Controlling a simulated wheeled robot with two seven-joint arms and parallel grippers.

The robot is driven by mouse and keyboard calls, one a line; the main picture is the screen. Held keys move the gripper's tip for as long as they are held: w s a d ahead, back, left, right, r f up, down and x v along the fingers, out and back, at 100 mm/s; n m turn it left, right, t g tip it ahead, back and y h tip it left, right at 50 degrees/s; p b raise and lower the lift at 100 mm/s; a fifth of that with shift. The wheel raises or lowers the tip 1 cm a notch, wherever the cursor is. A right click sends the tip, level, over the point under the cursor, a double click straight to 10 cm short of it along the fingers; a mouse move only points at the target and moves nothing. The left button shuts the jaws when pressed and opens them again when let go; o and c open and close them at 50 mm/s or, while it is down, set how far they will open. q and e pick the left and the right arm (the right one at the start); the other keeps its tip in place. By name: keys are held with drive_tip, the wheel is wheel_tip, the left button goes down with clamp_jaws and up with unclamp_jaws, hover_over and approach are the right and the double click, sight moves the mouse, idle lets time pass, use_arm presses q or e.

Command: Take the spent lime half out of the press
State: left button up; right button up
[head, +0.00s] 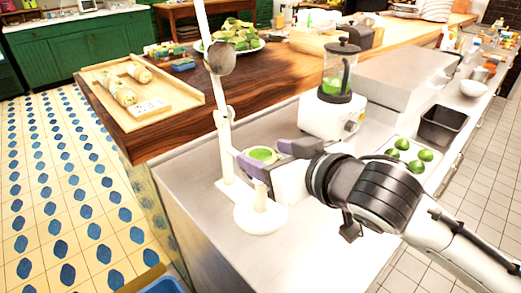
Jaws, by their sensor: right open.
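The white press (223,130) stands on the steel counter near its left edge, its long lever raised. The green lime half (262,154) shows at the press, cut face up, above the round white part (260,216) at its foot. My right gripper (260,151) reaches in from the right. Its jaws are open, with one grey-purple finger on each side of the lime half. I cannot tell whether either finger touches it. The gripper hides part of the press's cup. My left gripper is out of view.
A blender (338,85) with green liquid stands just behind my gripper. A tray of limes (408,153) and a dark bin (442,125) are at the right. A wooden tray (150,88) with rolls is on the wooden counter. A blue container (162,286) is below.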

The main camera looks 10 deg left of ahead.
drive_tip(key=c, duration=0.8)
drive_tip(key=shift+r, duration=0.1)
